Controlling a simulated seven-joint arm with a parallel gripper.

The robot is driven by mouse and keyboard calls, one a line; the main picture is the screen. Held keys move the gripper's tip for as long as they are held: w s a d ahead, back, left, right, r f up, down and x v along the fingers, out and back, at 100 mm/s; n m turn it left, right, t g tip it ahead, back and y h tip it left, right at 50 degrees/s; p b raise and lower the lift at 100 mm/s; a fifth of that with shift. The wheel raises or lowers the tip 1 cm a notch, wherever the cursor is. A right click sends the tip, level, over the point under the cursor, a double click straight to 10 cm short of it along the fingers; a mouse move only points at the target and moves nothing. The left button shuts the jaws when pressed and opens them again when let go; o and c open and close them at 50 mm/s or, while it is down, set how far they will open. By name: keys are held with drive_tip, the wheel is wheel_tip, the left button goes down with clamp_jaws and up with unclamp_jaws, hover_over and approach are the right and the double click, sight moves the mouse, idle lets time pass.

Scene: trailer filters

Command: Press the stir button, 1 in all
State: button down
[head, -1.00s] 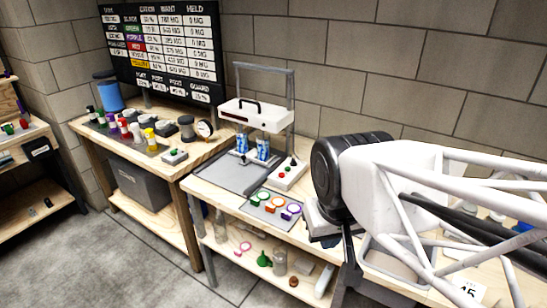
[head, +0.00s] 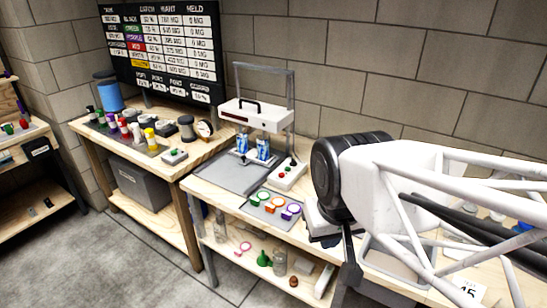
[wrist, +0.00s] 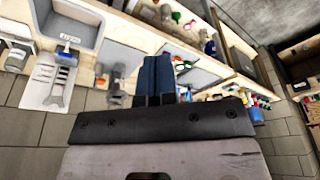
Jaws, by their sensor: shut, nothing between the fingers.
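A white control box (head: 289,176) with a red and a green button and a small black lever stands on the middle bench, right of the grey tray. A smaller grey box (head: 174,156) with a button lies on the left bench. No stir label is legible on either, so I cannot tell which holds the stir button. My gripper shows in the wrist view (wrist: 155,82) with its dark blue fingers together and empty. In the head view it is mostly hidden by my arm, right of the control box and apart from it.
A grey tray (head: 232,172) lies beneath a white overhead unit (head: 256,115) on a metal frame, with blue-white cans (head: 263,147) under it.

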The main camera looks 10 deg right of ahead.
drive_tip(key=w+a+r+t+y, duration=0.1)
drive_tip(key=w, duration=0.7)
drive_tip(key=w+a+r+y, duration=0.1)
drive_tip(key=w+y, duration=0.1)
drive_tip(key=w, duration=0.6)
drive_tip(key=m+t, duration=0.5)
hover_over(289, 167)
wheel_tip(289, 167, down, 17)
drive_tip(key=shift+f, duration=0.15)
drive_tip(key=shift+s+f, duration=0.1)
drive_tip(key=shift+f, duration=4.3)
drive_tip(key=shift+f, duration=0.55)
